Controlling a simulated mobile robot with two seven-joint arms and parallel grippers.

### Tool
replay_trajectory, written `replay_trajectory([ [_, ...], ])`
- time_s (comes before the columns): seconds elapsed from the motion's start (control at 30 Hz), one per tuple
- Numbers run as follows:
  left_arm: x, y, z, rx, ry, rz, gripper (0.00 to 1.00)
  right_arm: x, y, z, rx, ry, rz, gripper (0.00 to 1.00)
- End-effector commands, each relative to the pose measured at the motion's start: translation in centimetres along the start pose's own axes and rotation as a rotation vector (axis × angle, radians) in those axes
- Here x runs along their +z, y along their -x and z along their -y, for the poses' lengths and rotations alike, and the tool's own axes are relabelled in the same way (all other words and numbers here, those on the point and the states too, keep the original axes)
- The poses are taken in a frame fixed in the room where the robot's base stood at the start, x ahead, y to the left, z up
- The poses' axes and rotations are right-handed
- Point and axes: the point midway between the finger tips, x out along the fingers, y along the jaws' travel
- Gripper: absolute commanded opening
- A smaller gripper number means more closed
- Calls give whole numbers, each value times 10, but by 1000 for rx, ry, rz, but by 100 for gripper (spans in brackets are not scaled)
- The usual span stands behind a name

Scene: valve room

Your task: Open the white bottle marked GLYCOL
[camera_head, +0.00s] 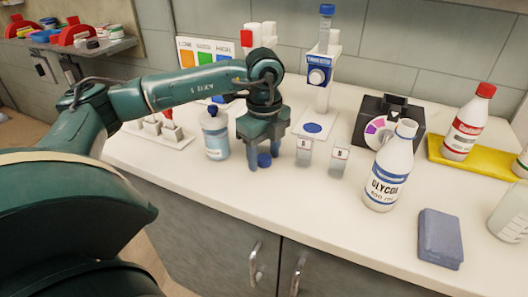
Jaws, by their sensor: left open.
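The white bottle marked GLYCOL (387,176) stands upright on the counter, right of centre, with its label facing me. Its neck looks pale and bare, and no coloured cap shows on it. A round blue cap (264,160) lies on the counter, left of the bottle. My left gripper (265,162) points down over this cap. Its fingers are open on either side of the cap, and I cannot tell whether they touch it. My right gripper is not in view.
A dark box with a colour dial (375,128) stands behind the GLYCOL bottle. A blue-grey block (440,238) lies in front to its right. A red-capped bottle (466,125) stands on a yellow tray (433,153). A clear bottle (214,137) is just left of my gripper.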

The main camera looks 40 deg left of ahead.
Motion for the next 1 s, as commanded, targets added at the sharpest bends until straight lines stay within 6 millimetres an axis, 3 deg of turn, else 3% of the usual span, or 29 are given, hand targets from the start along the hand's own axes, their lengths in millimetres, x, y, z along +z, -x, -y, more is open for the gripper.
replay_trajectory([
  [0.17,0,22,1,-4,0,-1,50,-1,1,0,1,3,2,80],
  [0.4,0,76,1,-6,0,-1,50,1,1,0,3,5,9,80],
  [0.6,0,109,1,-3,0,-1,50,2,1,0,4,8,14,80],
  [0.8,0,122,0,-2,0,0,50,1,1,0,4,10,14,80],
  [1.0,0,123,0,-1,0,0,50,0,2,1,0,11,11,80],
])
